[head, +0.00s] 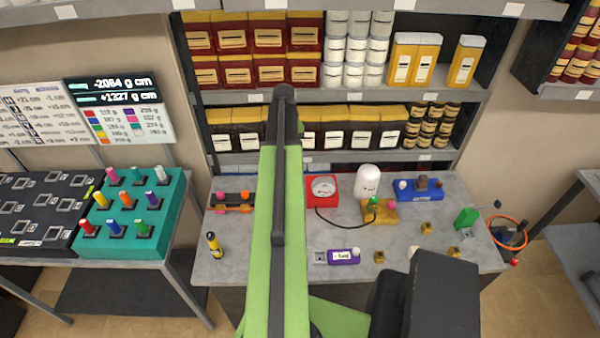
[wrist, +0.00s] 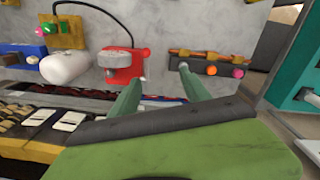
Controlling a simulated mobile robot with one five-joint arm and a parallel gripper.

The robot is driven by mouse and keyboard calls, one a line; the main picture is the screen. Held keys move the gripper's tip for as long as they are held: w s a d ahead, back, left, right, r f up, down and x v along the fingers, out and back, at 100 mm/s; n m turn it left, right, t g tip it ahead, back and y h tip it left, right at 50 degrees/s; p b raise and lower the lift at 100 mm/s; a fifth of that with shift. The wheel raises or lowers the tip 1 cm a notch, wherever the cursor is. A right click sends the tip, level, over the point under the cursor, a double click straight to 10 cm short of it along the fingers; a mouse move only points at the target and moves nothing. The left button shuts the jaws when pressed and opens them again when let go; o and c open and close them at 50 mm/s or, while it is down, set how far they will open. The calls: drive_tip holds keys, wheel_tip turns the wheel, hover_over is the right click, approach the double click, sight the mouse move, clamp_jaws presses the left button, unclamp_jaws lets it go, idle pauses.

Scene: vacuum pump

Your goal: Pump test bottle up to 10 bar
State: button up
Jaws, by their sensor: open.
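A white rounded bottle (head: 368,182) stands at the bench's back, beside a red box with a round gauge (head: 322,188). A black hose runs from the gauge to a yellow block (head: 379,212) with green and pink knobs. In the wrist view the bottle (wrist: 66,68), gauge box (wrist: 124,66) and yellow block (wrist: 66,38) show at left. I cannot tell for sure which item is the test bottle. My gripper (wrist: 160,76) is open and empty, its fingers apart, one near the gauge box, the other near the rack with coloured knobs. Its fingers are hidden in the head view.
On the grey bench (head: 280,250) are a blue device (head: 418,190), a purple device (head: 343,257), a knob rack (head: 232,202), a yellow-black bottle (head: 214,245) and several brass fittings. A green block (head: 466,218) stands at right. Stocked shelves rise behind; a teal block (head: 130,215) stands left.

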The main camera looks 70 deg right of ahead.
drive_tip(key=s+d+r, duration=0.1)
drive_tip(key=s, duration=0.3)
drive_tip(key=shift+m, duration=0.3)
drive_tip(key=f+b, duration=0.8)
drive_tip(key=f, duration=0.1)
drive_tip(key=f+b, duration=0.8)
drive_tip(key=b, duration=0.1)
drive_tip(key=shift+d+f+b, duration=0.2)
drive_tip(key=shift+f+b, duration=0.1)
drive_tip(key=shift+f, duration=0.05)
drive_tip(key=shift+r, duration=0.15)
clamp_jaws()
